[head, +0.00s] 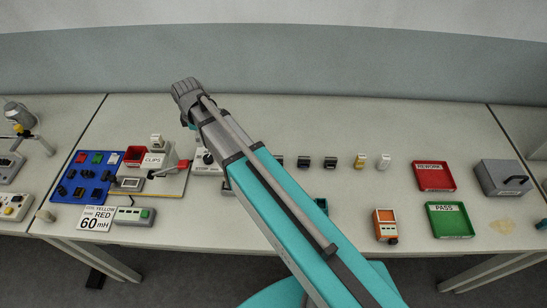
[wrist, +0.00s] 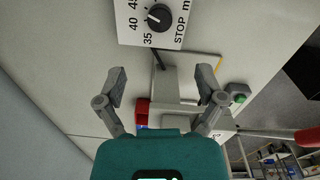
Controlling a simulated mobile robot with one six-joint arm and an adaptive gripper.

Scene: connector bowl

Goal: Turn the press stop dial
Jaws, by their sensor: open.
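The press stop dial is a round black knob (wrist: 159,17) on a white plate (wrist: 128,28) marked 35, 40, 45 and STOP, at the top of the wrist view. In the head view its white panel (head: 206,168) stands just right of the press, partly covered by my arm. My gripper (wrist: 161,76) is open and empty in the wrist view, its two fingers spread apart. The knob lies beyond the fingertips in that picture, between their lines and not touched. In the head view I cannot make out the fingers.
The grey press (head: 157,152) stands beside the panel, with a red clips bin (head: 134,154) and a blue connector tray (head: 64,191) to its left. A green-button box (head: 125,215) is in front. Rework (head: 448,186) and pass (head: 434,226) trays lie right. The table's back strip is clear.

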